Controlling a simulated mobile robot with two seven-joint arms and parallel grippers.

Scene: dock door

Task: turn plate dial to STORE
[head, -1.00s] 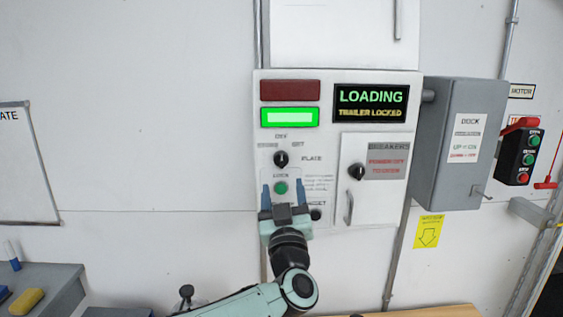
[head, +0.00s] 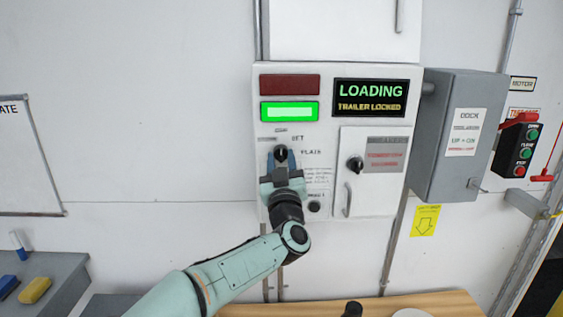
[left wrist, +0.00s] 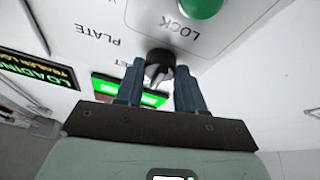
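The plate dial (head: 281,152) is a small black knob on the white control panel (head: 330,215), above the green lock button. In the head view its light mark points about upward; the labels around it are too small to read surely. My left gripper (head: 279,157) is just below and in front of the dial, fingers pointing up. In the left wrist view the dial (left wrist: 158,63) sits between the tips of the two blue fingers (left wrist: 157,75), which are apart with gaps beside it. The green lock button (left wrist: 200,6) shows there too. My right gripper is not in view.
A lit green lamp (head: 290,111) and a display (head: 370,98) reading LOADING, TRAILER LOCKED are above. A breaker door with a black knob (head: 355,164) and handle is to the right. A grey box (head: 450,180) stands farther right. A wooden surface (head: 455,304) lies below.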

